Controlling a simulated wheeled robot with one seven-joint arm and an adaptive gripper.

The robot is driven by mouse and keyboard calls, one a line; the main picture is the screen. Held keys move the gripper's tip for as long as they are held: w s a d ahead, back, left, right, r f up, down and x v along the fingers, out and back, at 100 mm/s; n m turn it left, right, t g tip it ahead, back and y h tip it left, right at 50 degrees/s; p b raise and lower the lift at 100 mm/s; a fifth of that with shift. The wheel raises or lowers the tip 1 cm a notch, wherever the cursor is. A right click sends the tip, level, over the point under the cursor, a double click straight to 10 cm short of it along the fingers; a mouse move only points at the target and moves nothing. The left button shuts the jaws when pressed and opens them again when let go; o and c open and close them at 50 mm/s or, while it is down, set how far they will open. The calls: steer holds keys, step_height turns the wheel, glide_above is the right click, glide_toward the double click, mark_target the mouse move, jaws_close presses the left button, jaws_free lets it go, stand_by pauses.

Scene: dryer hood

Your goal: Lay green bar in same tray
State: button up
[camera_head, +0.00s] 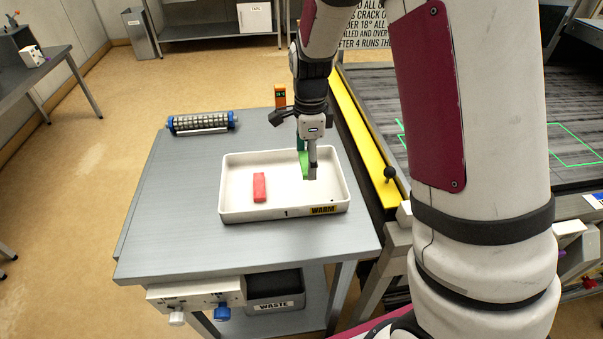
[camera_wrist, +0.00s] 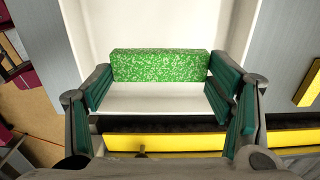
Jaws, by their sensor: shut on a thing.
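The green bar (camera_wrist: 160,66) is speckled and spans between the fingertips of my gripper (camera_wrist: 160,82) in the wrist view. In the head view, my gripper (camera_head: 307,165) is over the right part of a white tray (camera_head: 238,208), with a bit of the green bar (camera_head: 303,160) showing beside the fingers. I cannot tell whether the bar touches the tray floor. A red bar (camera_head: 259,187) lies in the left part of the same tray. The tray's front is marked "1" and "WARM".
The tray stands on a grey table (camera_head: 170,225). A roller device (camera_head: 201,122) lies at the back left, and a small orange device (camera_head: 280,95) stands behind the tray. A yellow rail (camera_head: 365,130) and a conveyor run along the right.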

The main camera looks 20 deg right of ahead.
mark_target(308, 184)
steer(key=shift+f+p, duration=0.3)
steer(key=shift+f, duration=2.65)
steer(key=shift+f, duration=0.2)
steer(key=o, duration=1.2)
steer(key=shift+c, duration=0.2)
steer(key=shift+r, duration=0.1)
